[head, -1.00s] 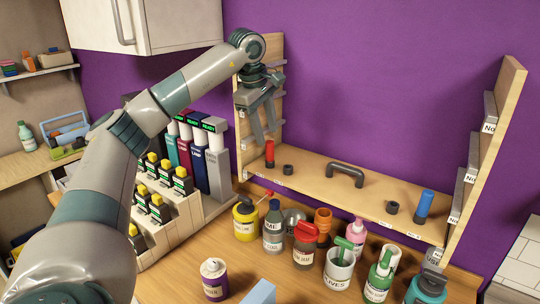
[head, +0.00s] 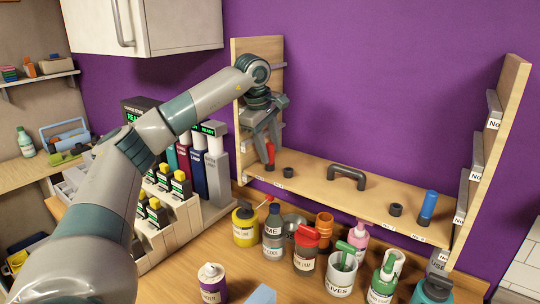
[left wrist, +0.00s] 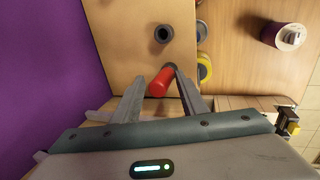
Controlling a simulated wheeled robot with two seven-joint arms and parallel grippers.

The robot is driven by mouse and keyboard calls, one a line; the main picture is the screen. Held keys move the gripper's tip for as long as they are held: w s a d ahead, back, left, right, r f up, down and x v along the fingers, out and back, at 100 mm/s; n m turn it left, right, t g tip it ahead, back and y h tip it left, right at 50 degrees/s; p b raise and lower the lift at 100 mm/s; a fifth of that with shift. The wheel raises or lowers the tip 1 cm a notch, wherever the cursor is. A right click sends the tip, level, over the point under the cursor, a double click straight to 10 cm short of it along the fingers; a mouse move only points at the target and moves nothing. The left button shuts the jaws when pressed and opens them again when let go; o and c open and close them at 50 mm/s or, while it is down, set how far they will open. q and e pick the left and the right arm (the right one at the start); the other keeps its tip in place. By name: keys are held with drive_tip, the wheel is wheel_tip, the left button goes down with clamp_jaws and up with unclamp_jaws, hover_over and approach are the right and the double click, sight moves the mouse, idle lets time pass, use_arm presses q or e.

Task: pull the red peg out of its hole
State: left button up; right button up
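The red peg (head: 270,153) stands upright at the left end of the wooden board, near the left side panel. In the left wrist view the red peg (left wrist: 160,82) shows between my two fingers, with a dark ring at its far end. My left gripper (head: 267,150) points down over the peg with its fingers spread. In the left wrist view my left gripper (left wrist: 155,85) has the right finger close to the peg and a gap on the left. I cannot tell whether that finger touches it. My right gripper is not in view.
An empty dark collar (head: 288,172) is just right of the peg. A dark arched handle (head: 346,177), another collar (head: 395,209) and a blue peg (head: 427,206) are farther right on the board (head: 320,190). Several jars and bottles stand in front, below the board.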

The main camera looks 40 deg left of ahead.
use_arm(q)
clamp_jaws()
drive_tip(key=shift+s+r, duration=0.2)
drive_tip(key=shift+w+r+p, duration=0.2)
drive_tip(key=shift+r+p, duration=0.65)
drive_tip(key=shift+r, duration=0.05)
drive_tip(key=shift+w+r+p, duration=0.15)
drive_tip(key=shift+r+p, duration=0.65)
drive_tip(key=shift+r, duration=0.3)
drive_tip(key=shift+s, duration=0.1)
